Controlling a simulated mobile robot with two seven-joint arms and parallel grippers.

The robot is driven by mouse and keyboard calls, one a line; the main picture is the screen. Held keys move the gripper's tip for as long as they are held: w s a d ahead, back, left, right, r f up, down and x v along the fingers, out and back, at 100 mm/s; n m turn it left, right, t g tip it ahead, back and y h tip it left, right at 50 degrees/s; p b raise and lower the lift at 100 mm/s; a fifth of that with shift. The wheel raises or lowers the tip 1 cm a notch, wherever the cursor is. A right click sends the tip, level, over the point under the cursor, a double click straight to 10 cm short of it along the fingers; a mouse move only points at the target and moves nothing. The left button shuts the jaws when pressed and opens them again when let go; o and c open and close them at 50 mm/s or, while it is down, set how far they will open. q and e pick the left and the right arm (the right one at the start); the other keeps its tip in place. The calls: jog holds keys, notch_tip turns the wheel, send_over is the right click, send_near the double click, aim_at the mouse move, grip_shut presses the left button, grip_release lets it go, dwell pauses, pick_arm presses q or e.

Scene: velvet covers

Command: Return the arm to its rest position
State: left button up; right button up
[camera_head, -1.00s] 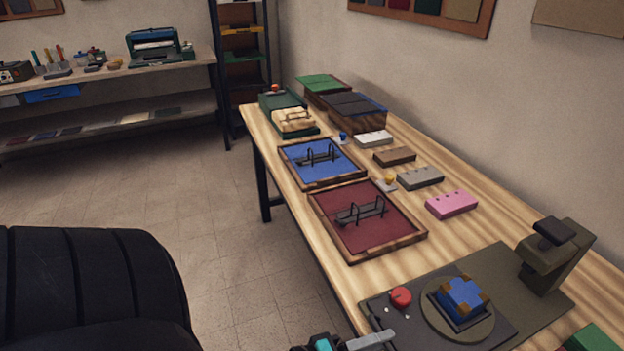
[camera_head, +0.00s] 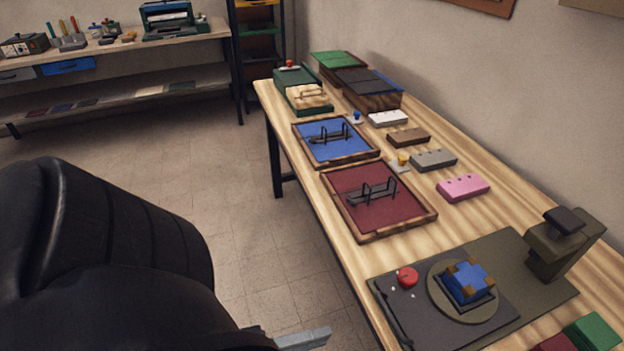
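My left arm's black links fill the lower left of the head view. Of my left gripper (camera_head: 303,339), only a pale grey finger part shows at the bottom edge, over the floor just left of the table's front edge. The rest of it is hidden by the arm or cut off by the frame, so I cannot tell whether it is open. It touches nothing that I can see. My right gripper is not in view.
The wooden table (camera_head: 322,222) runs along the right. It bears a red-lined tray (camera_head: 410,212), a blue-lined tray (camera_head: 350,153), a dark station with a blue block (camera_head: 466,281), and a pink block (camera_head: 463,188). The floor (camera_head: 236,220) left of it is clear.

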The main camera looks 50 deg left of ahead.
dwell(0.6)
pick_arm(q)
jog(key=s+a+f+m+g+y, duration=0.2)
jog(key=f+m, duration=0.1)
jog(key=f, duration=0.5)
jog(key=s+a+f+m+g+y, duration=0.1)
jog(key=f+m+g, duration=0.1)
jog(key=f, duration=0.6)
jog(key=s+a+f+m+g+y, duration=0.2)
jog(key=f+m, duration=0.1)
jog(key=f, duration=0.5)
jog(key=s+d+f+m+g, duration=0.3)
jog(key=s+f+m, duration=0.1)
jog(key=s+f, duration=0.1)
jog(key=s+d+f+m+g, duration=0.4)
jog(key=s+f, duration=0.1)
jog(key=f, duration=0.3)
jog(key=shift+s+d+f+m+g+b, duration=0.15)
jog(key=shift+d+m+g+b, duration=0.15)
jog(key=shift+b, duration=0.15)
